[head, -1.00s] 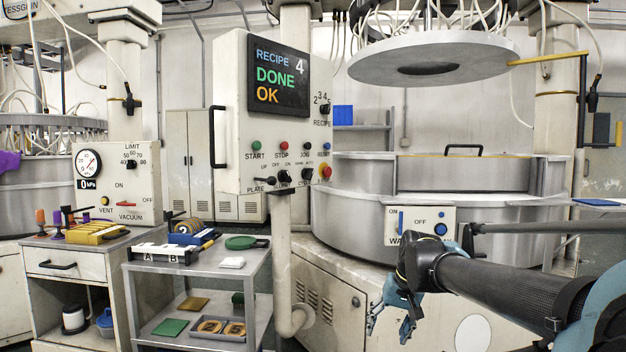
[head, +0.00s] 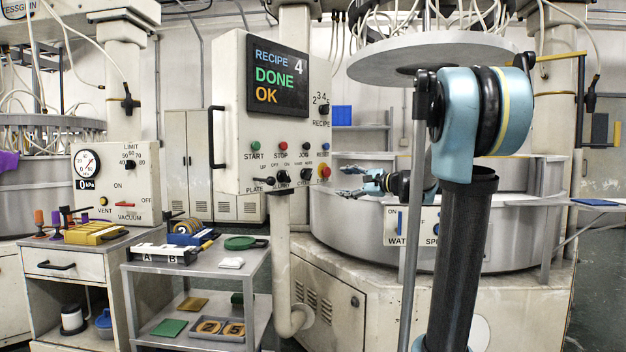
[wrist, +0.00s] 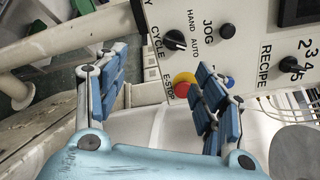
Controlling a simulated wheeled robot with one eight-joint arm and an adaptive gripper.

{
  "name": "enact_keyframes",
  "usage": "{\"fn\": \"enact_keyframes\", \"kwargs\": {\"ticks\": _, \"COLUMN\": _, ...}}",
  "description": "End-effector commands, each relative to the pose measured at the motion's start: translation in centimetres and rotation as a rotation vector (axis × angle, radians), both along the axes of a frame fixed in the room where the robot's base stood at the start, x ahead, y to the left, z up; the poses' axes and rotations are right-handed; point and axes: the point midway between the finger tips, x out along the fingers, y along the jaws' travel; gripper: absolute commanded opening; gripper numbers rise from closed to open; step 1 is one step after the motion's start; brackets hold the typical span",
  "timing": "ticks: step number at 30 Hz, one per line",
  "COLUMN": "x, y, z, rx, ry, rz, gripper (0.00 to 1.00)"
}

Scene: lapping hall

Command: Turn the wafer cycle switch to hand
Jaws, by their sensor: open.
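The cycle switch (wrist: 174,40) is a black knob with a CYCLE label and HAND and AUTO marks, at upper middle in the wrist view. I cannot tell for sure which mark it points to. In the head view the switch (head: 305,173) is small, low on the control panel (head: 228,120). My gripper (head: 348,182) is open and empty, to the right of the panel and apart from it. In the wrist view its blue-padded fingers (wrist: 160,82) are spread wide, with the switch beyond them, above the gap.
The red E-STOP button (wrist: 183,86) with a yellow collar sits close to the switch, between my fingers in the wrist view. The recipe knob (wrist: 289,64) is to the right. A round metal lapping tank (head: 350,225) stands behind and below my gripper.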

Motion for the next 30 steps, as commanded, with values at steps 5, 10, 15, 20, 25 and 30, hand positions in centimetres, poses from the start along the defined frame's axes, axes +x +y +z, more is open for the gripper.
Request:
{"fn": "enact_keyframes", "kwargs": {"ticks": 5, "x": 1.8, "y": -0.5, "z": 1.4, "rx": 0.074, "ry": 0.009, "rz": -0.017, "gripper": 0.63}}
{"fn": "enact_keyframes", "kwargs": {"ticks": 10, "x": 2.8, "y": 0.5, "z": 1.5, "rx": 0.082, "ry": 0.010, "rz": -0.017, "gripper": 0.63}}
{"fn": "enact_keyframes", "kwargs": {"ticks": 15, "x": 4.3, "y": 2.8, "z": 1.5, "rx": 0.079, "ry": 0.011, "rz": -0.015, "gripper": 0.63}}
{"fn": "enact_keyframes", "kwargs": {"ticks": 20, "x": 6.0, "y": 5.0, "z": 1.5, "rx": 0.079, "ry": 0.009, "rz": -0.016, "gripper": 0.63}}
{"fn": "enact_keyframes", "kwargs": {"ticks": 25, "x": 7.8, "y": 7.5, "z": 1.5, "rx": 0.079, "ry": 0.010, "rz": -0.015, "gripper": 0.63}}
{"fn": "enact_keyframes", "kwargs": {"ticks": 30, "x": 9.6, "y": 9.8, "z": 1.5, "rx": 0.078, "ry": 0.010, "rz": -0.016, "gripper": 0.63}}
